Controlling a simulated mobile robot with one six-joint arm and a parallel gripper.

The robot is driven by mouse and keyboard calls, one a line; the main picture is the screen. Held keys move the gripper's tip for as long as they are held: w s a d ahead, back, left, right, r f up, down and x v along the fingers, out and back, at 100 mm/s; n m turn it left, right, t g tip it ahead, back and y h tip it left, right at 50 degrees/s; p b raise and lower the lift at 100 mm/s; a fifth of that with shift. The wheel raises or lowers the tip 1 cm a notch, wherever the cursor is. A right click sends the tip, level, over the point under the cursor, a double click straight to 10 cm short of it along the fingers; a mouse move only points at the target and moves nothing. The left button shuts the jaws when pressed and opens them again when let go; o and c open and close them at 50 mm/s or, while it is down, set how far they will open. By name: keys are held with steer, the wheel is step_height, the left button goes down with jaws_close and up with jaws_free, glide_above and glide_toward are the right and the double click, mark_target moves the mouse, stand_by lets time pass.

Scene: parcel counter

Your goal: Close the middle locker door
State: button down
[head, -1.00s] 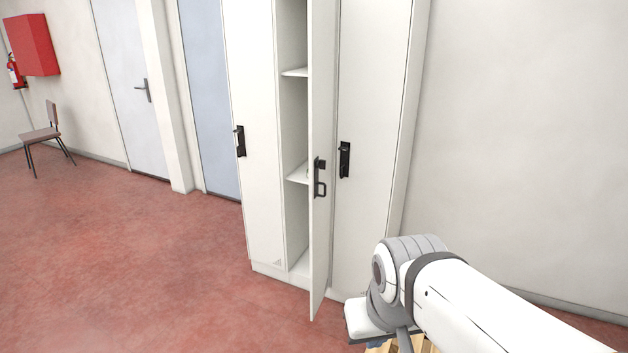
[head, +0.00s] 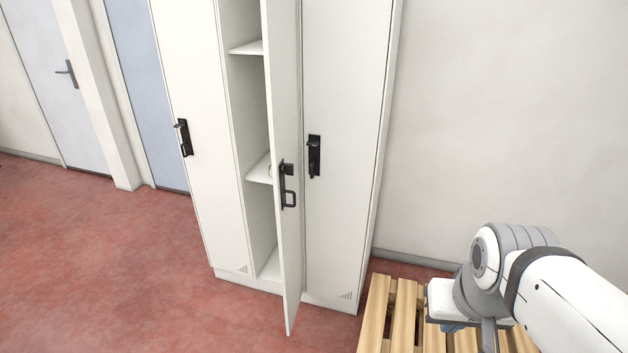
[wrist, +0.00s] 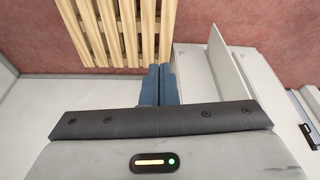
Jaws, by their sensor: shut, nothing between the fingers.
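The middle locker door (head: 287,240) stands open, swung out toward me, its edge and face showing in the head view. Its dark handle (head: 288,186) is about halfway up. Left of the door, the open locker shows shelves (head: 259,170) inside. The door also seems to show as a pale panel in the wrist view (wrist: 229,62). My gripper, with blue fingers (wrist: 160,69), is shut and empty, over the edge of the wooden slats and apart from the door. In the head view my wrist mostly hides it.
A wooden pallet (head: 404,318) lies on the floor right of the lockers, under my arm. The left locker door (head: 190,120) and right locker door (head: 345,120) are shut. Red floor (head: 120,270) is clear in front and to the left. A wall is at the right.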

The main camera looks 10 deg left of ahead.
steer(key=w+a+f+m+t+b, duration=0.1)
steer(key=w+a+m+t, duration=0.1)
steer(key=w, duration=0.8)
steer(key=w+a+f+m+t+y, duration=0.1)
steer(key=w+a+t, duration=0.15)
steer(key=w, duration=0.85)
steer(key=w+a+f+m+t+b, duration=0.1)
steer(key=w+a+f+m+t, duration=0.1)
steer(key=w, duration=0.8)
steer(key=m+t+y+p, duration=0.2)
steer(key=m+t+y, duration=0.25)
steer(key=y, duration=0.65)
glide_toward(283, 195)
steer(key=w, duration=0.2)
steer(key=w+r+g, duration=0.1)
steer(key=shift+w+d, duration=0.4)
steer(key=a, duration=0.3)
steer(key=shift+w+a+p, duration=0.2)
steer(key=shift+w+p, duration=0.15)
steer(key=shift+p, duration=0.05)
steer(key=shift+a+f, duration=0.2)
steer(key=shift+a, duration=0.3)
